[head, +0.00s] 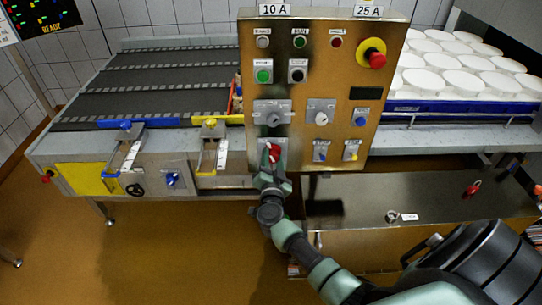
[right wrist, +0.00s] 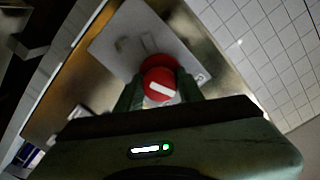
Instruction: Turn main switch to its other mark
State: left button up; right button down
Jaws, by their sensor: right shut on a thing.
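The main switch (head: 274,152) is a red rotary knob on a light plate at the lower left of the metal control panel (head: 345,85). In the right wrist view the red knob (right wrist: 158,82) shows a white bar on its face, slanting in the picture. My right gripper (head: 270,165) is at the switch, shut on the knob, with one finger on each side of it in the wrist view. The marks around the knob are too small or hidden to read. My left gripper is not in view.
Other knobs, such as a grey rotary switch (head: 272,118), sit just above on the panel. A red-capped emergency button (head: 377,60) is at upper right. A conveyor (head: 150,85) lies to the left, white moulds (head: 465,80) to the right.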

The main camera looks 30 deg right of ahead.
jog(key=shift+s+d+m, duration=0.1)
jog(key=shift+d+m, duration=0.1)
jog(key=shift+m, duration=0.8)
jog(key=m, duration=0.3)
jog(key=shift+m, duration=0.3)
jog(key=m, duration=0.4)
jog(key=shift+r+m+y+b, duration=0.1)
jog(key=shift+m+y+b, duration=0.2)
jog(key=shift+m, duration=1.1)
jog(key=c, duration=0.9)
grip_release()
jog(key=shift+w, duration=0.25)
jog(key=shift+s+a, duration=0.1)
